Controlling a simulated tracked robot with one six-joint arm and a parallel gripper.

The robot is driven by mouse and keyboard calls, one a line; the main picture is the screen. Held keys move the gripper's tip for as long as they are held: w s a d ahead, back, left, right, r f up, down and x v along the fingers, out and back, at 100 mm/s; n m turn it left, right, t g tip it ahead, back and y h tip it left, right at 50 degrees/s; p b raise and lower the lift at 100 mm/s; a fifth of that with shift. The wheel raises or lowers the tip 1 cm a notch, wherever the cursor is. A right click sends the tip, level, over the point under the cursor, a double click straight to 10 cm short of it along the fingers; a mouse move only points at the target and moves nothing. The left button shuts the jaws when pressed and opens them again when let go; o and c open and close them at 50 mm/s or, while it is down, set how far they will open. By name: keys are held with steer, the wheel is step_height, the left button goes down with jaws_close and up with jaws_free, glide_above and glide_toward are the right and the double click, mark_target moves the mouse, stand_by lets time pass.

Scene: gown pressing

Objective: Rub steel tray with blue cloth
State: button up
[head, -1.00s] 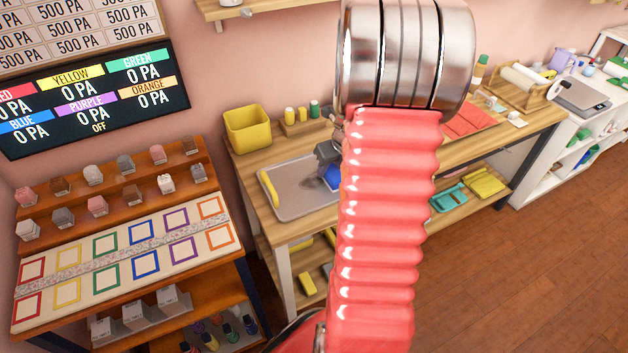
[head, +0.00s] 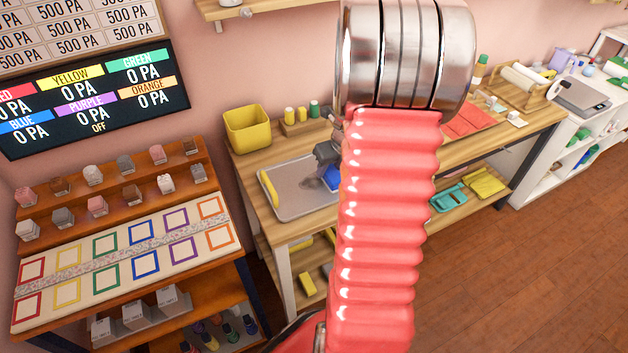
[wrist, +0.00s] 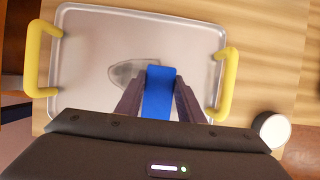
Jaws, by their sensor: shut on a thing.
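The steel tray (head: 295,200) lies on the wooden bench, with a yellow handle (head: 269,188) at its left end. In the wrist view the tray (wrist: 90,60) shows a yellow handle at each side. My gripper (wrist: 160,80) is shut on the blue cloth (wrist: 158,98), which hangs between its fingers over the tray's middle. My arm hides the tray's right part there.
A yellow bin (head: 248,128) and several small bottles stand behind the tray. A white round object (wrist: 272,129) sits right of the tray. A red mat (head: 468,121) lies further right. A rack with coloured squares (head: 125,255) stands left of the bench.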

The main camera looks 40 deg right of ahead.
steer(key=shift+w+a+r, duration=0.1)
steer(key=shift+w+a, duration=0.15)
steer(key=shift+a, duration=0.4)
steer(key=shift+w+a+f, duration=0.1)
steer(key=shift+w+a, duration=0.1)
steer(key=shift+a, duration=0.5)
steer(key=shift+w+a+r, duration=0.1)
steer(key=shift+w+a, duration=0.15)
steer(key=shift+a, duration=0.4)
steer(key=shift+w+a, duration=0.2)
steer(key=shift+a, duration=0.5)
steer(key=shift+w+a, duration=0.2)
steer(key=shift+a, duration=0.55)
steer(key=shift+w+a, duration=0.2)
steer(key=shift+a, duration=0.5)
steer(key=shift+f, duration=0.2)
steer(key=shift+s+d+r, duration=0.1)
steer(key=shift+s+d, duration=0.15)
steer(key=shift+d, duration=0.5)
steer(key=shift+s+d+r, duration=0.1)
steer(key=shift+s+d, duration=0.1)
steer(key=shift+d, duration=0.5)
steer(key=shift+s+d, duration=0.25)
steer(key=shift+d, duration=0.5)
